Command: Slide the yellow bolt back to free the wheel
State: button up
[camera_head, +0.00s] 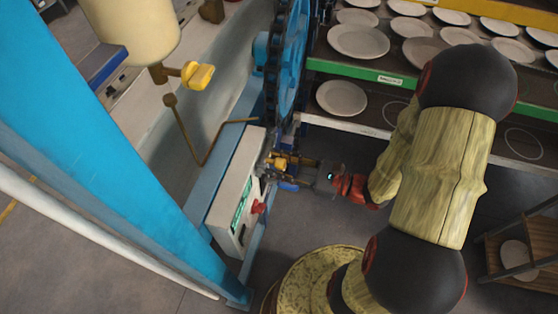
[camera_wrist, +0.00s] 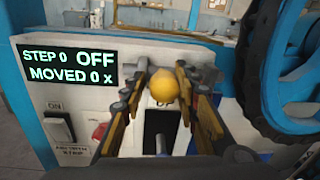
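The yellow bolt shows as a round yellow knob (camera_wrist: 166,88) in the middle of the wrist view, on a metal fitting beside the control box. My gripper (camera_wrist: 163,84) has one finger on each side of the knob. The fingers are spread and I see no firm contact, though the gaps are narrow. In the head view my gripper (camera_head: 281,168) is at the box's right edge; the bolt is hard to separate from the fingers there. The blue wheel (camera_wrist: 285,55) with its dark toothed rim is at the right; it also shows in the head view (camera_head: 289,60).
The control box (camera_head: 236,185) carries a display (camera_wrist: 68,64) reading "STEP 0 OFF MOVED 0 x", an ON switch (camera_wrist: 59,128) and a red button (camera_head: 258,207). A rack of plates (camera_head: 358,41) stands right of the wheel. A blue post (camera_head: 100,150) fills the left.

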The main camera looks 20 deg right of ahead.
jog(key=o, duration=0.3)
jog(key=shift+d, duration=0.2)
jog(key=v, duration=1.1)
jog(key=shift+s+d, duration=0.25)
jog(key=shift+s, duration=0.05)
